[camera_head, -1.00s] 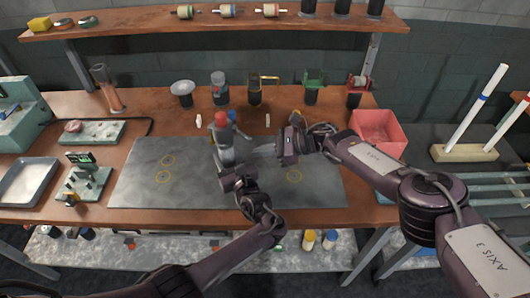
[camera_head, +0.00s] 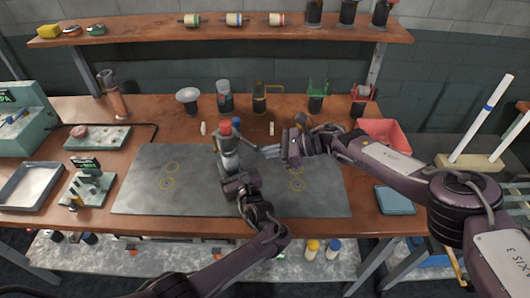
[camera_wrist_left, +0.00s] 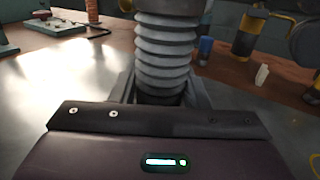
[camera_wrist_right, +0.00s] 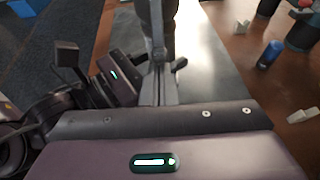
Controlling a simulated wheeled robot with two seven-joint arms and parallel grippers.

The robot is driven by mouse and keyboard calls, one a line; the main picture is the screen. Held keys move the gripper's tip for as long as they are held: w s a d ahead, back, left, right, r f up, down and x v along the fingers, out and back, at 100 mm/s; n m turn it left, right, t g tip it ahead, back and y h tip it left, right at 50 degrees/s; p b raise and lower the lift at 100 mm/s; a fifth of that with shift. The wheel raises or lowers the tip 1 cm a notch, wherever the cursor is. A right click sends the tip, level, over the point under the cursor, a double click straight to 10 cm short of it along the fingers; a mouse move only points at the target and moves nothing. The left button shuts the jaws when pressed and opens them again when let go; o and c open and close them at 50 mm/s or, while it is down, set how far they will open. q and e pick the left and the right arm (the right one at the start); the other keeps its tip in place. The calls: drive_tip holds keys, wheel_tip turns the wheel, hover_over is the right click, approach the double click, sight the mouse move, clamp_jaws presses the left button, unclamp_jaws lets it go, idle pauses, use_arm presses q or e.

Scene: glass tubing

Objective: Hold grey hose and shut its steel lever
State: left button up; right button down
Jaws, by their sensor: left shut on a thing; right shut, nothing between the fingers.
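The grey hose (camera_wrist_left: 165,55) is a ribbed upright piece, seen close in the left wrist view. In the head view it stands above the grey mat with a red top (camera_head: 225,126). My left gripper (camera_head: 230,168) is shut on the hose from the front, low on its body. My right gripper (camera_head: 270,151) is shut and empty, pointing left at the hose with a small gap between. In the right wrist view its fingers (camera_wrist_right: 157,80) overlap the dark hose behind them. I cannot clearly make out the steel lever.
The grey mat (camera_head: 140,190) is mostly clear. Several holders, including a yellow-handled one (camera_head: 260,98), line the back. A red bin (camera_head: 385,132) and blue pad (camera_head: 395,200) are at right.

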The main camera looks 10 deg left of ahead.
sight(251, 145)
drive_tip(key=shift+d+r, duration=0.3)
drive_tip(key=shift+r, duration=0.2)
drive_tip(key=shift+d+r, duration=0.25)
drive_tip(key=shift+r, duration=0.65)
drive_tip(key=shift+d+r, duration=0.25)
drive_tip(key=shift+r, duration=0.6)
drive_tip(key=shift+w+r, duration=0.1)
drive_tip(key=shift+r, duration=0.75)
